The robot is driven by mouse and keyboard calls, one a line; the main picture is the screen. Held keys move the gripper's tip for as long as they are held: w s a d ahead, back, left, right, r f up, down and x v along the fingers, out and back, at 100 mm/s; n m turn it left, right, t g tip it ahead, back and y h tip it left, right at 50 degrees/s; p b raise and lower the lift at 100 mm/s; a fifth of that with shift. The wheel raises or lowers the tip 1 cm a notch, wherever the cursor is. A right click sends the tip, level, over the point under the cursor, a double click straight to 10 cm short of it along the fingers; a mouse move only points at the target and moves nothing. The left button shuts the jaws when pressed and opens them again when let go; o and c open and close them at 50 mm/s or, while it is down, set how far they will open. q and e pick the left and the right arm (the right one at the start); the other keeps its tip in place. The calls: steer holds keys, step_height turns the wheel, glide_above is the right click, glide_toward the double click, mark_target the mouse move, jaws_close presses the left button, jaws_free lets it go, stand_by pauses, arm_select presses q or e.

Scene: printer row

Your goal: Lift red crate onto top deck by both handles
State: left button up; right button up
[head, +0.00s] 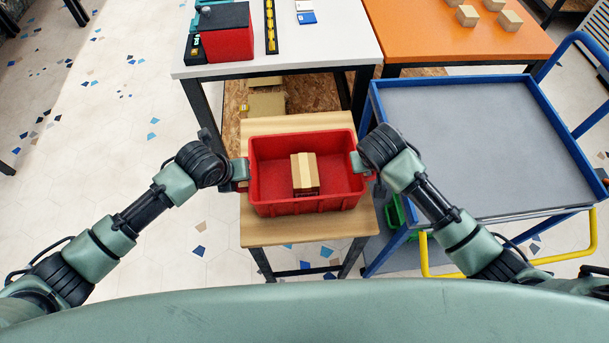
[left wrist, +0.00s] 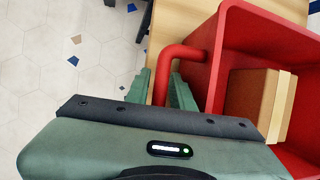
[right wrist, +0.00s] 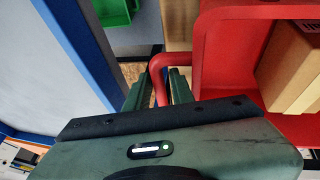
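The red crate (head: 330,206) is level over the small wooden table (head: 300,231), with a cardboard box (head: 304,173) inside it. I cannot tell whether its base touches the wood. My left gripper (head: 241,171) is at the crate's left handle; in the left wrist view its fingers (left wrist: 163,88) close on both sides of the red handle (left wrist: 186,52). My right gripper (head: 359,163) is at the right handle; in the right wrist view its fingers (right wrist: 161,85) flank that handle (right wrist: 158,68) closely. The blue cart's grey top deck (head: 465,135) is to the right and bare.
An orange table (head: 430,30) with several small boxes stands at the back right. The cart's blue rim (head: 379,112) is close to my right arm. A green crate (head: 394,213) is on the lower deck.

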arm_select(q)
jaws_close()
arm_select(e)
jaws_close()
arm_select(q)
steer(key=shift+r, duration=0.1)
arm_select(e)
steer(key=shift+r, duration=0.1)
stand_by(1.0)
